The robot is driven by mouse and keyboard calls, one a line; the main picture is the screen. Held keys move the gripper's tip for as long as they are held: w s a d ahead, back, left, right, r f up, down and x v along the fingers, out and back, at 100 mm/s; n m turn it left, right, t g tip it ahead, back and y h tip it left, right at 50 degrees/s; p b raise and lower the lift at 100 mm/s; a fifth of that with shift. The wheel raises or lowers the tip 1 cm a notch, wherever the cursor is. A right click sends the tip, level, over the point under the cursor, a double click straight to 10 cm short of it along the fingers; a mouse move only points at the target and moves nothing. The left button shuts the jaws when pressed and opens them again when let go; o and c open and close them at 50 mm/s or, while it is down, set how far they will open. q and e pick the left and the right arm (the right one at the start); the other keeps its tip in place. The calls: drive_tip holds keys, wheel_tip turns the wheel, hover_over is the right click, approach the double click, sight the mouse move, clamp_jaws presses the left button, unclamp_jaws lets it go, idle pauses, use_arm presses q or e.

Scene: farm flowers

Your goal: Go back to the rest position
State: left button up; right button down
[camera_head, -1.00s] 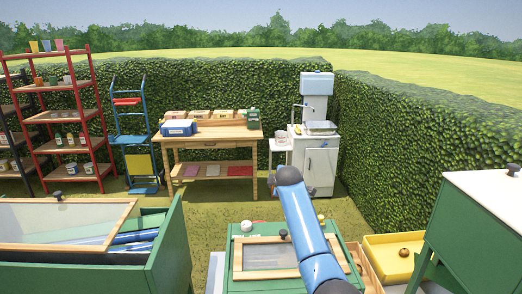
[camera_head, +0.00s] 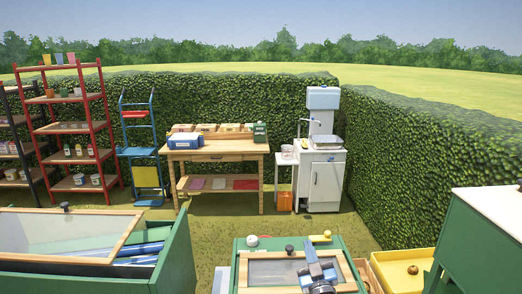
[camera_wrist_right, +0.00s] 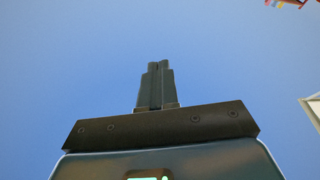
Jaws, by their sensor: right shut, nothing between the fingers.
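My right gripper (camera_head: 309,246) shows in the head view at the bottom, right of centre, in front of the glazed lid of a green box (camera_head: 240,246). Its grey fingers point up and away. In the right wrist view the two dark fingers (camera_wrist_right: 158,70) lie together with nothing between them, against plain blue. My left arm and gripper are out of view.
A yellow tray (camera_head: 405,281) and green cabinet (camera_head: 480,250) stand right, an open-topped green bin (camera_head: 178,255) left. Grass separates these from a wooden table (camera_head: 217,157).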

drive_tip(key=s+d+f+m+g+h, duration=0.1)
drive_tip(key=s+f, duration=0.3)
drive_tip(key=s, duration=0.9)
drive_tip(key=s+d+f+m+g, duration=0.1)
drive_tip(key=s+d+f, duration=0.3)
drive_tip(key=s, duration=0.9)
drive_tip(key=s+d+f+m+g+h, duration=0.1)
drive_tip(key=s+f, duration=0.4)
drive_tip(key=s, duration=0.9)
drive_tip(key=shift+d+f+m+h, duration=0.2)
drive_tip(key=shift+d+m+h, duration=0.1)
drive_tip(key=shift+d+m, duration=0.65)
drive_tip(key=shift+w, duration=0.1)
